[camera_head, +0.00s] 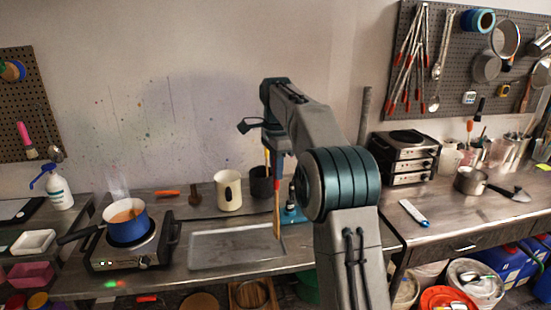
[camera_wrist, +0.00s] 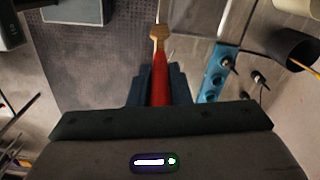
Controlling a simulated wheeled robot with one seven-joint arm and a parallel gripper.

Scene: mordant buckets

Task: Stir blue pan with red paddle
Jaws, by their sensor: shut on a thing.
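The blue pan (camera_head: 128,231) stands on a hot plate at the left of the bench, with orange-brown liquid inside and its dark handle pointing left. My gripper (camera_head: 276,182) is shut on the red paddle (camera_head: 277,215), which hangs nearly upright above the right end of the metal tray. In the wrist view the paddle's red handle (camera_wrist: 160,82) sits between the fingers (camera_wrist: 160,88), and its wooden part extends away at the top. The paddle is well to the right of the pan, apart from it.
The hot plate (camera_head: 106,264) carries the pan. An empty metal tray (camera_head: 225,262) lies in the middle of the bench. A cream jug (camera_head: 228,196) and a dark cup (camera_head: 259,187) stand behind it. A spray bottle (camera_head: 58,192) stands at the far left.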

